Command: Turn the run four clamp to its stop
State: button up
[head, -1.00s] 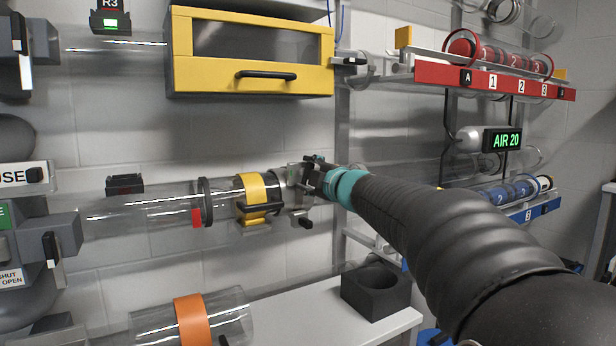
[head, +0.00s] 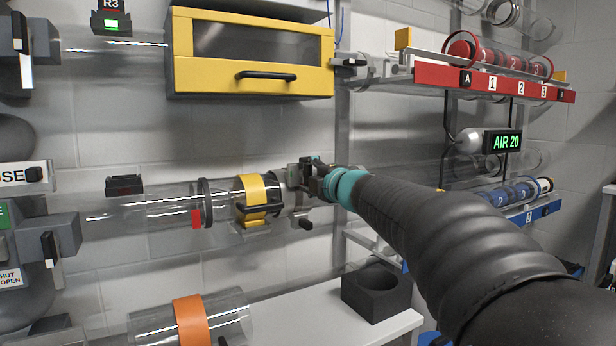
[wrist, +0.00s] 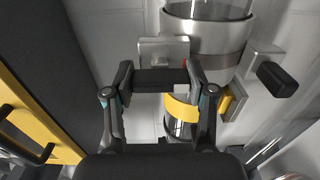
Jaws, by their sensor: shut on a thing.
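The clamp (head: 290,197) is a metal collar at the right end of a clear tube, beside a yellow band (head: 250,190). In the wrist view the silver collar (wrist: 212,38) has a metal plate (wrist: 158,50) on its left and a black knob (wrist: 277,79) on its right. My gripper (head: 305,173) is at the upper side of the collar. In the wrist view its fingers (wrist: 160,80) are closed on the two ends of a dark handle bar (wrist: 165,81) by the plate. I cannot read a run number on this clamp.
A yellow-framed cabinet (head: 322,60) hangs above the gripper. A red tube rack (head: 430,75) and a blue rack (head: 540,209) are at the right. A black holder (head: 377,291) stands on the white bench (head: 285,320) below. An orange-banded tube (head: 191,318) lies lower left.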

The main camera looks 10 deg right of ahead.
jog(key=o, duration=1.2)
jog(key=shift+c, duration=0.2)
jog(key=v, duration=1.2)
